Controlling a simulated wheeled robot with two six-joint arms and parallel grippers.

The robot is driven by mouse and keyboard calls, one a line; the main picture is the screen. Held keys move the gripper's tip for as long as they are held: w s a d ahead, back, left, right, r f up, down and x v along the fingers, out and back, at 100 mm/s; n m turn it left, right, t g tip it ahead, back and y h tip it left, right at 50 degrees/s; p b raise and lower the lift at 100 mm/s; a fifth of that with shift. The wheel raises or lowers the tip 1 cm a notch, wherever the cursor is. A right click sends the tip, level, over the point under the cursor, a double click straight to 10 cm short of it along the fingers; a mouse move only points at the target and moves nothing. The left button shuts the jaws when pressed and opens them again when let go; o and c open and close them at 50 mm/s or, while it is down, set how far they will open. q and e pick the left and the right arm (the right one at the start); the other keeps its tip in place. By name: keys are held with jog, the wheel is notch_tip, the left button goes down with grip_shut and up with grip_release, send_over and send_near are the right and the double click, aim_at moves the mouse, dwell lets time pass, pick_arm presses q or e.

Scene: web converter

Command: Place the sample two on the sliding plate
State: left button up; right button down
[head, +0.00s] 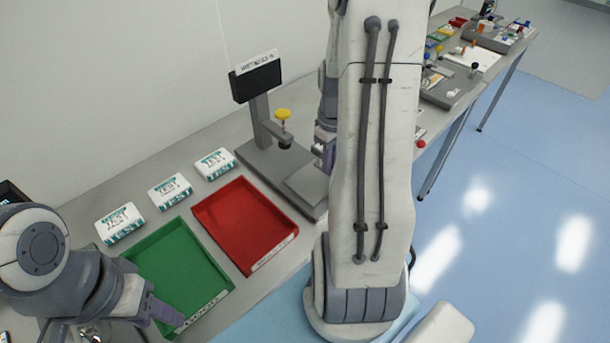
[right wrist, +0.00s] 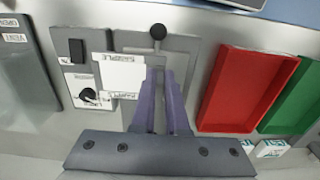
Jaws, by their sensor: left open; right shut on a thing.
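My right gripper (right wrist: 163,72), with purple fingers, is shut at the edge of a white labelled square, seemingly sample two (right wrist: 122,77). The square appears held above a grey machine plate (right wrist: 185,55) and overlaps the panel beside it. The exact grip is hard to make out. A black ball knob (right wrist: 157,31) on a bar stands just beyond the fingertips; whether this plate is the sliding plate I cannot tell. In the head view my right arm hides the sample and most of the right gripper. My left gripper (head: 158,310) is open over the green tray's near-left corner.
The red tray (head: 207,219) and green tray (head: 148,262) lie side by side. Several white TEST boxes (head: 170,191) stand behind them. A device with a dark display (head: 256,82) and yellow knob (head: 283,114) rises beside the right arm. A switch panel (right wrist: 75,48) borders the plate.

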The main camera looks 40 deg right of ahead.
jog(key=w+a+f, duration=0.1)
jog(key=w+a, duration=0.1)
jog(key=w+a+f+p, duration=0.1)
jog(key=w+a+f, duration=0.1)
jog(key=shift+f, duration=0.15)
notch_tip(320, 180, down, 4)
jog(key=shift+w+r+p, duration=0.1)
jog(key=shift+r+p, duration=0.05)
jog(key=shift+p, duration=0.4)
jog(key=shift+f, duration=0.25)
jog(key=shift+f, duration=0.15)
jog(key=c, duration=0.9)
grip_release()
jog(key=shift+c, duration=0.2)
